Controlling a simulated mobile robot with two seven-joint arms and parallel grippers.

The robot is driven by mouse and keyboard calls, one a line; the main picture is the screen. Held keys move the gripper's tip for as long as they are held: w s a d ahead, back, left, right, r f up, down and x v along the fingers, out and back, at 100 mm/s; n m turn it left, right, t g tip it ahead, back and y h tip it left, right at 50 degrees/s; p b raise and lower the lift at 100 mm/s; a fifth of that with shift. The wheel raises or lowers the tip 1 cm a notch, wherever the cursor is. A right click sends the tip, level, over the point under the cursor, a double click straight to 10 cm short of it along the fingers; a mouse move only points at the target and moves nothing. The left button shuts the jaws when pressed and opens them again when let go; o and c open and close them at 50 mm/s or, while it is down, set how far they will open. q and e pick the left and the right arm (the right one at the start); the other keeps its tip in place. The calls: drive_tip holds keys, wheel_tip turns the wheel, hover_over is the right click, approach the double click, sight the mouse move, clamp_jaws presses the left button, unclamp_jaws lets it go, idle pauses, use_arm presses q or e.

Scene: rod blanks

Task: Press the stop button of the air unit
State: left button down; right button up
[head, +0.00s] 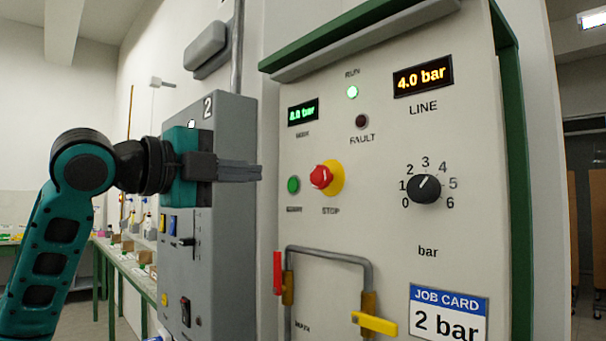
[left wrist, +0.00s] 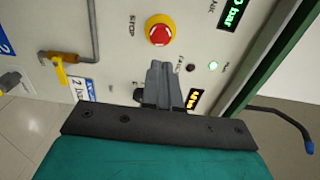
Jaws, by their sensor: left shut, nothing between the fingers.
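The air unit (head: 390,235) is a pale panel with a green frame. Its stop button (head: 321,177) is a red mushroom knob on a yellow collar, labelled STOP; it also shows in the left wrist view (left wrist: 160,32). My left gripper (head: 260,172) is shut and empty, pointing at the panel from the left. In the head view its fingertips are left of the green button (head: 293,184) and the stop button. In the left wrist view the fingers (left wrist: 157,66) end just below the stop button, apparently clear of it. My right gripper is not in view.
The green RUN lamp (head: 352,91) is lit; the FAULT lamp (head: 362,121) is dark. The LINE display (head: 423,76) reads 4.0 bar. A dial (head: 424,189), grey pipe (head: 330,254), yellow valve handle (head: 374,323) and 2 bar job card (head: 447,314) are nearby. A grey cabinet (head: 232,240) stands left.

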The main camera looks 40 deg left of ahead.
use_arm(q)
drive_tip(key=p, duration=0.2)
approach(317, 177)
drive_tip(key=w, duration=0.1)
drive_tip(key=w+p, duration=0.1)
drive_tip(key=w, duration=0.1)
drive_tip(key=w+p, duration=0.1)
drive_tip(key=w, duration=0.1)
drive_tip(key=shift+w+d+r, duration=0.15)
drive_tip(key=shift+d+r, duration=0.05)
drive_tip(key=shift+w+p, duration=0.45)
drive_tip(key=shift+w, duration=0.15)
drive_tip(key=shift+w+d+f, duration=0.1)
drive_tip(key=shift+w+f, duration=0.05)
drive_tip(key=shift+w, duration=0.05)
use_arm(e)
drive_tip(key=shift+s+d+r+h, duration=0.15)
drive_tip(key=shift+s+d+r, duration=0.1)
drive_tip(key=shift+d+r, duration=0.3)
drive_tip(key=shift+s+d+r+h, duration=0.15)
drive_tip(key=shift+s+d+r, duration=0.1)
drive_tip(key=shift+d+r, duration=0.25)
